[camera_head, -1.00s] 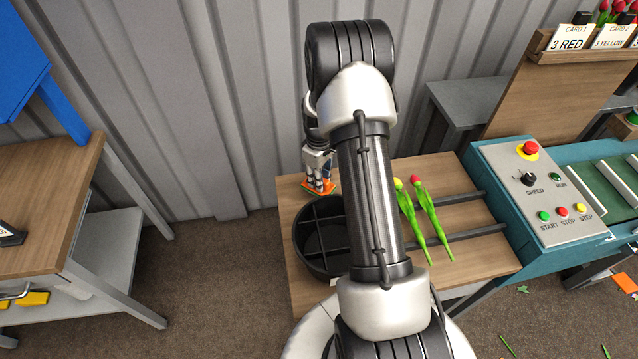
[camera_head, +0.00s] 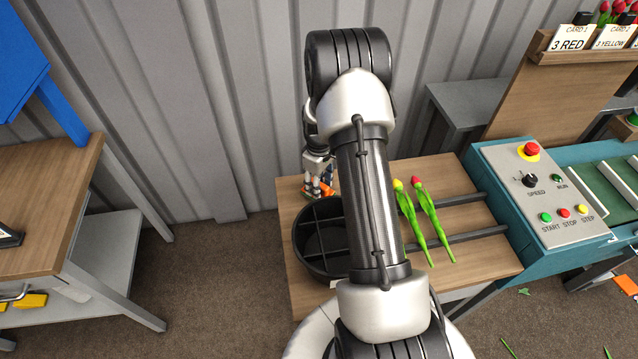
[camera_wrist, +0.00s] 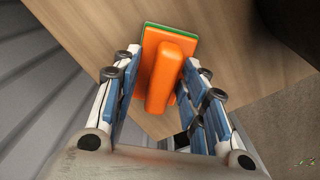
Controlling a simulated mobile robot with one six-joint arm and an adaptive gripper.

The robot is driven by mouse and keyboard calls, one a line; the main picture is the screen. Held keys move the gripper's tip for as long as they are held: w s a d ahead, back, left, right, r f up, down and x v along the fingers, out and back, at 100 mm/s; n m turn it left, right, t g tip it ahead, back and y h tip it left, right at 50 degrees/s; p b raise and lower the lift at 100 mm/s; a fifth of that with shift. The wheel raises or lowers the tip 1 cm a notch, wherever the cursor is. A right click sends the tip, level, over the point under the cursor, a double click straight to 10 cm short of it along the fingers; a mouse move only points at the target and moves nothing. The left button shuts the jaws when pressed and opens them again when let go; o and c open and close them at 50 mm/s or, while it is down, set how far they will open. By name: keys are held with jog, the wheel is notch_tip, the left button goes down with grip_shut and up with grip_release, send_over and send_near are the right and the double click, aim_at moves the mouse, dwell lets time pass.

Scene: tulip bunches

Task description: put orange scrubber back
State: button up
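The orange scrubber (camera_wrist: 167,75) has a raised orange handle on an orange plate with a green edge. It sits at the back left corner of the wooden table, behind the black bin. In the head view the scrubber (camera_head: 327,190) is partly hidden by my fingers. My gripper (camera_wrist: 163,62) is open, pointing down with one finger on each side of the handle. In the wrist view a gap shows between the left finger and the handle; the right finger is very close to it. My gripper (camera_head: 319,191) also shows in the head view.
A round, divided black bin (camera_head: 303,243) stands just in front of the scrubber. A yellow tulip (camera_head: 410,215) and a red tulip (camera_head: 427,212) lie to the right on the wooden table (camera_head: 455,170). A control box (camera_head: 520,195) stands further right. The corrugated wall (camera_head: 245,100) is close behind.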

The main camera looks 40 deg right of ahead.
notch_tip(320, 180, up, 13)
jog(key=p, duration=0.4)
jog(key=s+a+r+m+t, duration=0.1)
jog(key=s+a+r, duration=0.2)
jog(key=a+r, duration=0.45)
jog(key=s+a+r+m+t, duration=0.1)
jog(key=s+a+r, duration=0.3)
jog(key=r, duration=0.7)
jog(key=s+a+r+m+t, duration=0.1)
jog(key=s+a+r, duration=0.2)
jog(key=s+a, duration=0.3)
jog(key=s+a+r+t, duration=0.1)
jog(key=s+a+r, duration=0.1)
jog(key=s+a, duration=0.4)
jog(key=s, duration=0.5)
jog(key=shift+s+r+m+t, duration=0.3)
jog(key=shift+r+m, duration=0.1)
